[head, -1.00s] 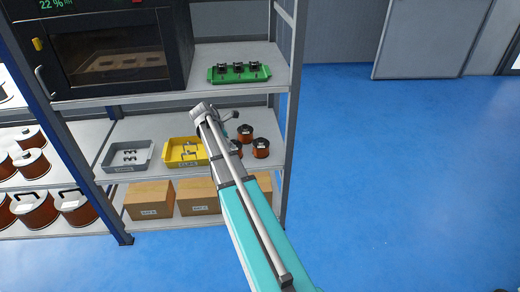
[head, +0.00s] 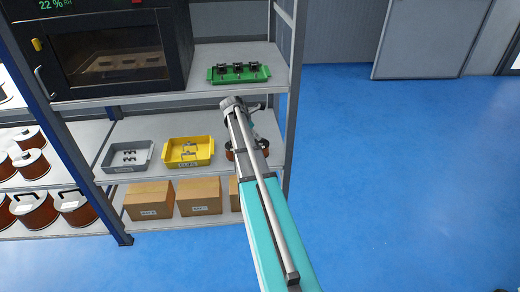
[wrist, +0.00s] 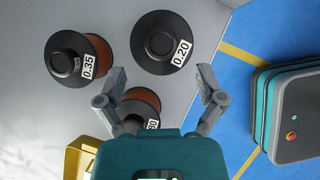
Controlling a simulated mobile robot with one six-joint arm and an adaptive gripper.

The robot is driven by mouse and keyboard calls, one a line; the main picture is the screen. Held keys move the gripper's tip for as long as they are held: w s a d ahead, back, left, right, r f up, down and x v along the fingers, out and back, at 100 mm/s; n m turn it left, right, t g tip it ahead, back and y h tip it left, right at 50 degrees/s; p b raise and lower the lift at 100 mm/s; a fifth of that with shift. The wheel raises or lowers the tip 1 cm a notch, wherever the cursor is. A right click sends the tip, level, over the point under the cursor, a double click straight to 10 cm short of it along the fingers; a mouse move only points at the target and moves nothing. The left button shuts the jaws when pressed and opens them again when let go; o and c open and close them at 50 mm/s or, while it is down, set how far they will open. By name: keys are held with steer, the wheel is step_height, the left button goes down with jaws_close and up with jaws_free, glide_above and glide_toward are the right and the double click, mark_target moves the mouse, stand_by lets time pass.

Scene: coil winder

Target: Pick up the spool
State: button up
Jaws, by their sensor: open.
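Three dark-capped spools with copper-coloured windings stand on the shelf. In the wrist view, the spool labelled 0.35 (wrist: 70,62) is at upper left and the spool labelled 0.20 (wrist: 163,42) is at top centre. A third spool (wrist: 140,103) is lower down, partly hidden by my gripper; its label is cut off. My gripper (wrist: 163,82) is open and empty, its fingers spread on either side of the third spool's visible part, with the 0.20 spool just beyond the tips. Height above the spools is unclear. In the head view my arm mostly hides the spools (head: 230,151).
A yellow tray (head: 190,163) and a grey tray (head: 128,168) stand left of the spools on the same shelf. Above is a shelf with a green tray (head: 238,81). Cardboard boxes (head: 199,196) sit below. A grey shelf post (head: 291,100) stands close on the right.

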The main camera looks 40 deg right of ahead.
mark_target(264, 143)
stand_by(0.4)
steer(key=shift+b+x, duration=2.15)
steer(key=shift+x, duration=0.4)
steer(key=shift+c, duration=0.2)
jaws_close()
